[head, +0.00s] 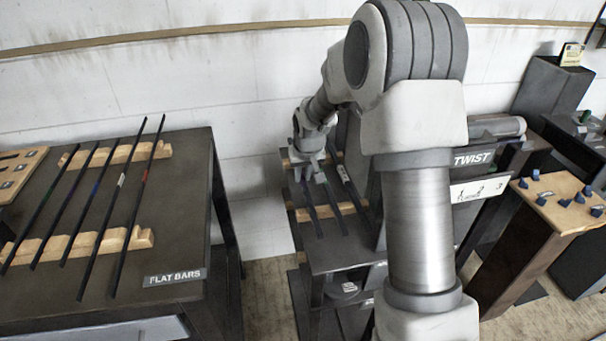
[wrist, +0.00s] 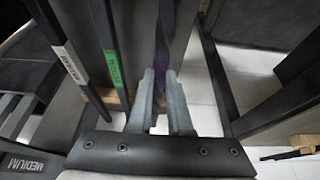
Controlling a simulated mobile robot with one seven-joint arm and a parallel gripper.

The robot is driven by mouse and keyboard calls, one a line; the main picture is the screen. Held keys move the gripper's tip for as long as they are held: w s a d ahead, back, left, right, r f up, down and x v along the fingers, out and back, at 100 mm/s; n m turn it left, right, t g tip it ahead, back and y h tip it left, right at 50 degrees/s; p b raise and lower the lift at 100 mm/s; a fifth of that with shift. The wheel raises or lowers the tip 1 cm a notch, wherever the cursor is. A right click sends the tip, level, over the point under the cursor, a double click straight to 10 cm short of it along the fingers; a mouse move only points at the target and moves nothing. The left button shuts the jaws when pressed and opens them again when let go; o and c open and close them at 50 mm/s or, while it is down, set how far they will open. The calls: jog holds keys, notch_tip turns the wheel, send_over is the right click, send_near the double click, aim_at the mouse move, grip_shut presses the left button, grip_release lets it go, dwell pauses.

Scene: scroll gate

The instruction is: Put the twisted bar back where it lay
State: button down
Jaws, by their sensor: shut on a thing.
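My gripper (head: 310,172) is over the left side of the dark bench in the middle of the head view. It is shut on a dark bar with a purple band, the twisted bar (head: 311,208), which runs lengthwise over the wooden rests. In the wrist view the bar (wrist: 164,50) passes between the fingertips (wrist: 162,78), and its dark edge looks wavy. I cannot tell whether it touches the rests. To its left in the wrist view lie a bar with a green label (wrist: 110,62) and a bar with a white label (wrist: 66,58).
A notched wooden rest (head: 335,213) crosses the bench. The TWIST machine (head: 475,160) stands right of it, partly behind my arm. At left, the FLAT BARS table (head: 190,250) holds several dark bars on wooden rests. A wooden-topped stand (head: 560,200) with blue pieces is at right.

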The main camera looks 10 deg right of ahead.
jog(key=shift+f, duration=0.1)
jog(key=c, duration=0.8)
grip_release()
jog(key=shift+o, duration=0.2)
jog(key=shift+f, duration=0.1)
jog(key=shift+s, duration=0.1)
jog(key=p+v, duration=0.2)
jog(key=v, duration=1.5)
jog(key=shift+r+p, duration=0.2)
jog(key=shift+p, duration=0.2)
